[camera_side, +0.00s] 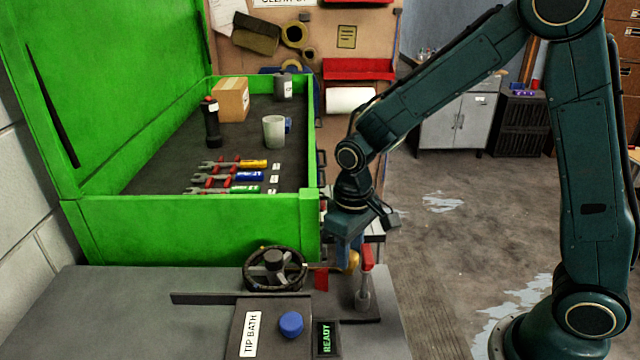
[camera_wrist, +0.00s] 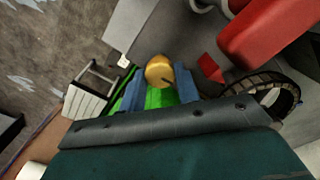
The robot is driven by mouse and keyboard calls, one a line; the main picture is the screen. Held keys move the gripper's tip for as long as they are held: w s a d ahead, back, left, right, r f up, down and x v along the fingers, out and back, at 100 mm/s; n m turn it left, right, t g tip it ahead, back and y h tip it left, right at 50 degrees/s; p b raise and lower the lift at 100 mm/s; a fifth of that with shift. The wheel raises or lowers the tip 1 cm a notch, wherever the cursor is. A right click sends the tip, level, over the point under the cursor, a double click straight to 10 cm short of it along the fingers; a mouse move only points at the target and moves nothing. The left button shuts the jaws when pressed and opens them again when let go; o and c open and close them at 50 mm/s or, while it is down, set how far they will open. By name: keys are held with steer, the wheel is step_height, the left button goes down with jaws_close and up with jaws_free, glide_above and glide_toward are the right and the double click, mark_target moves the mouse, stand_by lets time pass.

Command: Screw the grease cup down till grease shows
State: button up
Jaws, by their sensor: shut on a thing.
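The grease cup (camera_side: 350,262) is a small rounded brass-coloured piece low beside a red-handled lever in the side view. In the wrist view the brass cup (camera_wrist: 158,70) shows between two blue fingers, with a dark mark on its lower face. My gripper (camera_side: 347,252) points down at it from above, and its fingers are shut on the cup, one on each side. The gripper also shows in the wrist view (camera_wrist: 158,88). The cup's seat is hidden, and I see no grease.
A red-handled lever (camera_side: 366,258) stands close right of my gripper. A small red flag-like piece (camera_side: 321,278) and a black handwheel (camera_side: 275,268) are to its left. A blue knob (camera_side: 291,323) and a READY display (camera_side: 326,338) are in front. The green tool box (camera_side: 190,228) stands behind.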

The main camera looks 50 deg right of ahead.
steer(key=shift+m, duration=2.9)
steer(key=o, duration=1)
steer(key=shift+r, duration=0.1)
step_height(320, 180, up, 14)
steer(key=shift+f, duration=0.2)
